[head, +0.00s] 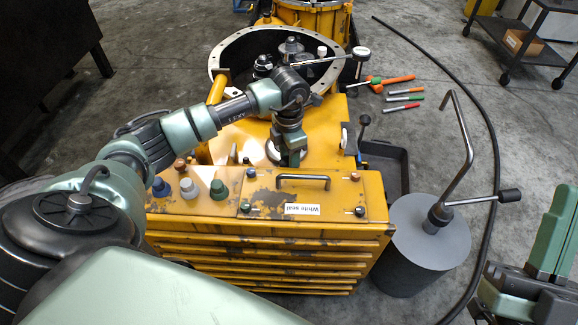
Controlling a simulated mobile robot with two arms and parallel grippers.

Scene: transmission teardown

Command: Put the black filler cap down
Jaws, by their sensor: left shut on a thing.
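My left gripper (291,157) points down over the yellow top of the cart, just behind the panel with the black handle. It is shut on a small dark thing, which fits the black filler cap, but the fingers hide most of it. I cannot tell whether the cap touches the surface below. A round grey rim shows around the gripper. My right gripper (520,290) is at the lower right, partly cut off by the picture edge, away from the cart. Its fingertips do not show clearly.
The yellow drawer cabinet (260,255) carries blue, grey, green and brown caps (218,189) at its left and a "White seal" label. Behind stands an open round housing (225,62). A grey cylinder (420,245) with a bent rod stands right. Coloured tools (400,107) lie on the floor.

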